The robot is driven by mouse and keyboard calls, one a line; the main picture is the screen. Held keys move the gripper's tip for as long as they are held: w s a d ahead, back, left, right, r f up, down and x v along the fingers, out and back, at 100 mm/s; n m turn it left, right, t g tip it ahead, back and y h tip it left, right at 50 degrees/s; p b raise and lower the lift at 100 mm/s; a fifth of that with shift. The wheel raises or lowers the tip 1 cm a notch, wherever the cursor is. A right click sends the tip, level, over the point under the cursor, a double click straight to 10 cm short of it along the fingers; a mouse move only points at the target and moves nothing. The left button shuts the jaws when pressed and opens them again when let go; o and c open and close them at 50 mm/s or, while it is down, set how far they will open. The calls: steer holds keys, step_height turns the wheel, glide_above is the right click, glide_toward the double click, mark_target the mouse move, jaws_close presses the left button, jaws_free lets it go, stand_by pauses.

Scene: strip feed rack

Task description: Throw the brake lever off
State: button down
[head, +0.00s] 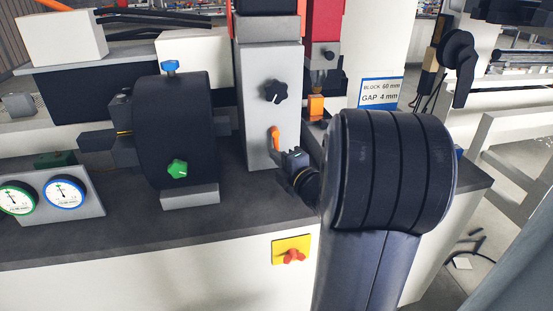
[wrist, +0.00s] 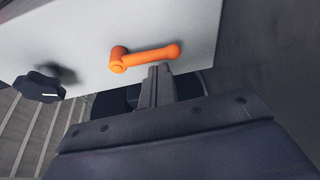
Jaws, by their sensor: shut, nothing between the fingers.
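The orange brake lever (head: 275,137) is mounted on the front face of the pale upright column (head: 268,60). In the wrist view the lever (wrist: 146,57) runs from its hub on the left to a rounded end on the right. My gripper (wrist: 159,72) is shut and empty, its fingertips at the lever's side near the rounded end. I cannot tell whether they touch it. In the head view my gripper (head: 284,157) is just right of and below the lever, partly hidden by my arm.
A black star knob (head: 276,91) sits above the lever; it also shows in the wrist view (wrist: 40,86). Left is a black drum (head: 172,125) with a green knob (head: 177,168) and two gauges. A red-orange knob on a yellow plate (head: 291,250) is below.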

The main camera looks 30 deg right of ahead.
steer(key=n+b, duration=0.1)
steer(key=d+n+g+b, duration=0.1)
steer(key=shift+s+d+n, duration=0.15)
steer(key=shift+s+n, duration=0.05)
steer(key=shift+n, duration=0.2)
steer(key=n, duration=0.1)
steer(key=d+n+g+h, duration=0.1)
steer(key=n, duration=0.1)
steer(key=d+r+n, duration=0.1)
steer(key=shift+s+g+h+b, duration=0.25)
steer(key=shift+g+h+b, duration=0.05)
steer(key=shift+b, duration=0.05)
steer(key=r+n+h, duration=0.1)
steer(key=n, duration=0.1)
steer(key=d+r+n+g+h, duration=0.1)
steer(key=n, duration=0.1)
steer(key=r+n+h+p, duration=0.1)
steer(key=n, duration=0.1)
steer(key=shift+s+d+r+n+g, duration=0.25)
steer(key=shift+d+n+g, duration=0.05)
steer(key=shift+d, duration=0.05)
steer(key=shift+r, duration=0.1)
steer(key=shift+a, duration=0.15)
